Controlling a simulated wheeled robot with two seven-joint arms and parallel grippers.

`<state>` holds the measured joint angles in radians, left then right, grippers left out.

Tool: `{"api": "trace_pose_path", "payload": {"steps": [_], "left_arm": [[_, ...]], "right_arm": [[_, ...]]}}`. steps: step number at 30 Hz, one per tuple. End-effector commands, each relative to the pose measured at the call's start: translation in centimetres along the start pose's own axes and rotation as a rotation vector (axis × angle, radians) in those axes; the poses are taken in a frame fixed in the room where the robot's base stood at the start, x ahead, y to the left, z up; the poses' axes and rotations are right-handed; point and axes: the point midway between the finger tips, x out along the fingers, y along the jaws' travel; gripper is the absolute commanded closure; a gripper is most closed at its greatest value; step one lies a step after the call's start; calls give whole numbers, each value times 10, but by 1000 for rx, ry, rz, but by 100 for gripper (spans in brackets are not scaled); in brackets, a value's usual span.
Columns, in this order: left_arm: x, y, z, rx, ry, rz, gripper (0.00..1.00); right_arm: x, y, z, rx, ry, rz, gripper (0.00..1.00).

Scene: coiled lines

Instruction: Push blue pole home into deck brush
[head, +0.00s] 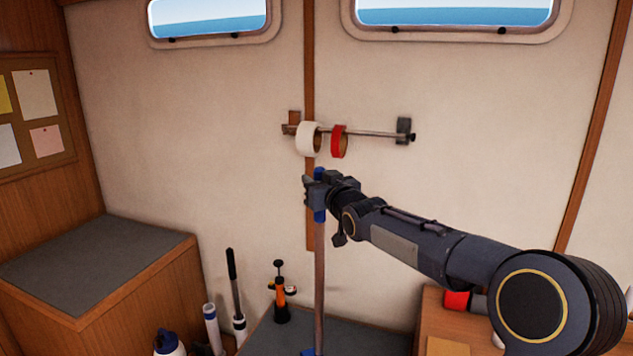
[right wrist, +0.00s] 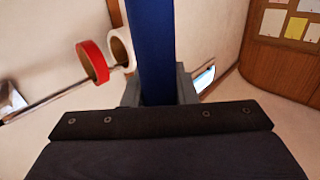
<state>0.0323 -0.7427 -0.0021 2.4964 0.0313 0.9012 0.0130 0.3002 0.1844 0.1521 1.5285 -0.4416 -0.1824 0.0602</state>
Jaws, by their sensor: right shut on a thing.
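The blue pole (head: 319,270) stands about upright in the head view, with a blue grip at its top and a brownish-grey shaft below. My right gripper (head: 318,194) is shut around the blue grip. In the right wrist view the blue grip (right wrist: 150,50) runs up between the two fingers. A small blue piece (head: 309,352) shows at the pole's lower end, cut off by the picture's bottom edge. It may be part of the deck brush, but I cannot tell how the pole sits in it. My left gripper is not in view.
A wall rail (head: 375,134) behind the gripper holds a white tape roll (head: 304,138) and a red one (head: 337,142). An orange and black pump (head: 281,295) stands on the dark surface left of the pole. A grey-topped cabinet (head: 95,260) is at left.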

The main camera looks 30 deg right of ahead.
Motion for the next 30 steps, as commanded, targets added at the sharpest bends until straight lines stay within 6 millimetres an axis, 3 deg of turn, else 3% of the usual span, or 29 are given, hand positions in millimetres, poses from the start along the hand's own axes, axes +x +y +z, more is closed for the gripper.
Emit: {"api": "trace_pose_path", "payload": {"steps": [30], "left_arm": [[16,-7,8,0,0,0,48]], "right_arm": [[0,0,18,0,2,0,100]]}}
